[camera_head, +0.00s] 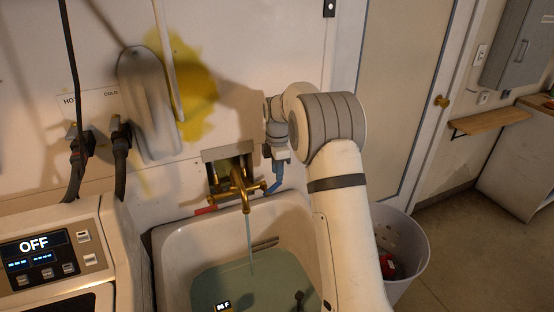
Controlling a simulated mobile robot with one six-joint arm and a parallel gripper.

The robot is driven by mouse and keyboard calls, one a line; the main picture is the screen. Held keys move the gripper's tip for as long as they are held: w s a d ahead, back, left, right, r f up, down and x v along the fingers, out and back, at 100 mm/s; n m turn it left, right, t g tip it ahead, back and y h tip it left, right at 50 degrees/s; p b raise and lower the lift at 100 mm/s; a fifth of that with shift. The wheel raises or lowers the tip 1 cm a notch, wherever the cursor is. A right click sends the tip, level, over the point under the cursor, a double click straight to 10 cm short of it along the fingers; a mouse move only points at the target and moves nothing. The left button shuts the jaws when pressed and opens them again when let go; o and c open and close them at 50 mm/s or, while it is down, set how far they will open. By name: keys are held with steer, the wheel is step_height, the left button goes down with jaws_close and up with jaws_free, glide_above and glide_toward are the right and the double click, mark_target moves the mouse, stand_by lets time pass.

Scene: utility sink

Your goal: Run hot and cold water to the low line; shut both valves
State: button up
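A brass faucet (238,193) is on the wall above the white utility sink (172,258). A thin stream of water (250,245) falls from its spout into greenish water (212,284) in the basin. The red valve handle (205,210) points left from the faucet. The blue valve handle (275,180) is on the right, angled upward. My gripper (278,160) is right above the blue handle, at or very near its upper end. The fingers are too small and shaded to tell open from shut, or whether they touch it. I cannot make out a low line.
A small floating display (223,305) and a dark object (299,298) are in the basin. A washing machine (48,258) showing OFF stands left, with hoses on the wall above. A white bin (403,250) stands right of the sink. Open floor lies further right.

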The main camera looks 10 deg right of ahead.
mark_target(276, 183)
steer(key=shift+w+a+n+p, duration=0.1)
steer(key=shift+w+n+p, duration=0.3)
steer(key=shift+w, duration=0.75)
step_height(276, 183, down, 8)
steer(key=shift+r+p, duration=0.1)
steer(key=shift+p, duration=0.45)
steer(key=shift+c, duration=0.3)
jaws_close()
